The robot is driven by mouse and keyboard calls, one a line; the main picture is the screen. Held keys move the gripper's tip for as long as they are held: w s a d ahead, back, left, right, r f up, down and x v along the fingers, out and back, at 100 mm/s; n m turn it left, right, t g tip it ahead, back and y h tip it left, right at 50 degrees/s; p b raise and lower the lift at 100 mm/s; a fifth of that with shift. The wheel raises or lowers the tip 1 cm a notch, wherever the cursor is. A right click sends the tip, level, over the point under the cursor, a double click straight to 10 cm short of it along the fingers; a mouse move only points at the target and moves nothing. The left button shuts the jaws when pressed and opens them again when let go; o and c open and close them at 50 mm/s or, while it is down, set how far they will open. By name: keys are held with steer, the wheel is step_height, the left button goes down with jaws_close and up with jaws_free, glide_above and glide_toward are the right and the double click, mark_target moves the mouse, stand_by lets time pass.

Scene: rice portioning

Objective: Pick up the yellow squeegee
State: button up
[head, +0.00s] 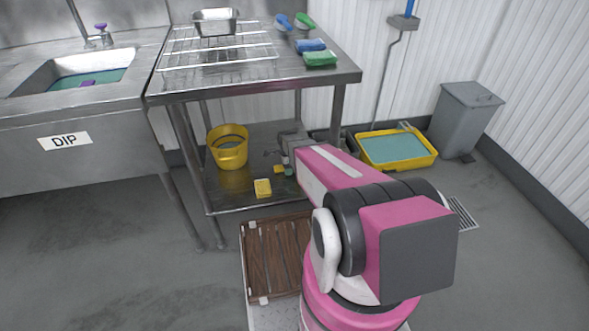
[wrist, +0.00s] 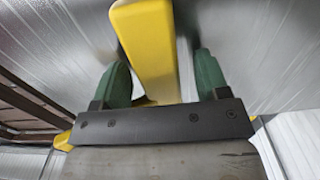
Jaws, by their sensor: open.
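In the wrist view a long yellow piece (wrist: 147,45), which I take to be the yellow squeegee, runs between the two green fingers of my gripper (wrist: 162,80). The fingers are open, with a gap visible on the right side; contact on the left is unclear. In the head view my gripper (head: 284,169) is low over the steel lower shelf (head: 232,197), partly hidden by my pink arm. A small yellow block (head: 262,188) lies on that shelf just in front and left of it; I cannot tell whether it is the same thing.
A yellow bucket (head: 228,148) stands left on the lower shelf. Table legs (head: 186,150) and the upper rack table (head: 260,85) surround the gripper. A brown slatted piece (head: 272,258) lies in front. A yellow tray of liquid (head: 430,157) and grey bin (head: 465,118) stand right.

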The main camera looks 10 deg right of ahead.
steer(key=c, duration=1)
steer(key=shift+c, duration=0.2)
steer(key=shift+r, duration=0.55)
steer(key=r, duration=0.2)
steer(key=a+r, duration=0.1)
steer(key=shift+w+r, duration=0.3)
steer(key=shift+r, duration=0.05)
steer(key=w+a+r, duration=0.4)
steer(key=a+r, duration=0.2)
steer(key=a, duration=0.3)
steer(key=shift+w+a, duration=0.15)
steer(key=shift+w, duration=0.25)
steer(key=shift+r, duration=0.1)
